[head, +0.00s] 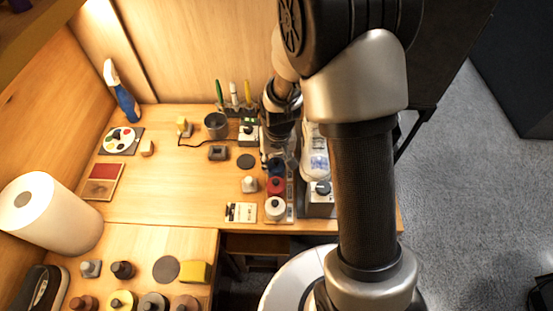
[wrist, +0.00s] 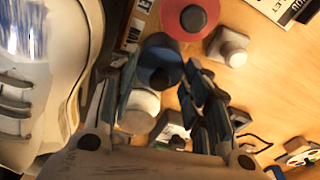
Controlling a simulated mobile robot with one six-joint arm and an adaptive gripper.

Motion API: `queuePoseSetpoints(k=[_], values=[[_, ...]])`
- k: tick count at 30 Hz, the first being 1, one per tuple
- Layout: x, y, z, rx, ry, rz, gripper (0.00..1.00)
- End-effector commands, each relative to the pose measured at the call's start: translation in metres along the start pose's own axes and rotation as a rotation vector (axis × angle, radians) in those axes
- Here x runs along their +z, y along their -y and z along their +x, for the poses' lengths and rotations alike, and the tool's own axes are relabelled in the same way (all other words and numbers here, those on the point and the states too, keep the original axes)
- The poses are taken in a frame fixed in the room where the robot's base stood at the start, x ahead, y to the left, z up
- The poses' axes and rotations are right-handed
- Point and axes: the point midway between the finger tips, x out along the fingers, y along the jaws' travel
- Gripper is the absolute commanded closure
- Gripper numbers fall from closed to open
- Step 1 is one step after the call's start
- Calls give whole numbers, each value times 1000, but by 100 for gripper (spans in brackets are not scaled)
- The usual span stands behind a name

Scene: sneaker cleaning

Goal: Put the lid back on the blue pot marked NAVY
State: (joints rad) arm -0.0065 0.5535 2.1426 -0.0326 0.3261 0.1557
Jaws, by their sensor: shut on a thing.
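The fingers are shut on this lid. It hides what is under it, so I cannot tell whether it touches the pot's rim. The NAVY marking is not readable.
A pale sneaker (wrist: 40,75) stands close beside the gripper. The red pot's top (wrist: 172,17) is close on the other side. The bench middle is clear.

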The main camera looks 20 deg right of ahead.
Motion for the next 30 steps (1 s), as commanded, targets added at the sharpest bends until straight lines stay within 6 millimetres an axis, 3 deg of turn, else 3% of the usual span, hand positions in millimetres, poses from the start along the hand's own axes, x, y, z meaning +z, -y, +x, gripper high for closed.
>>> queuePoseSetpoints(k=[14, 15, 24, 30], values=[[0, 0, 0, 0, 0, 0, 68], [0, 0, 0, 0, 0, 0, 55], [0, 0, 0, 0, 0, 0, 35], [0, 0, 0, 0, 0, 0, 33]])
